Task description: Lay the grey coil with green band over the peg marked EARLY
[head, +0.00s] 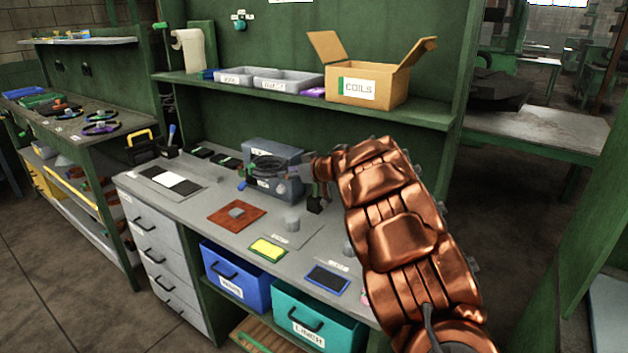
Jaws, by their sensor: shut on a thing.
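A dark grey looped coil (265,167) shows at the upper middle of the bench, in front of a blue-grey box. A small green patch shows near its left end; I cannot tell for sure that it is the coil's band. My gripper (294,175) is at the coil's right side, shut on it; the fingertips are small and partly hidden. A short grey peg (292,222) stands upright on the bench, nearer than the coil. Another grey peg (348,246) is partly hidden by my arm. The lettering beside the pegs is too small to read, so I cannot tell which is EARLY.
The blue-grey box (286,157) stands behind the coil. A brown mat (236,216) with a grey block, a yellow-green tray (267,249) and a dark blue tray (327,280) lie along the front. A shelf above holds an open carton (367,88) marked COILS. My arm covers the bench's right.

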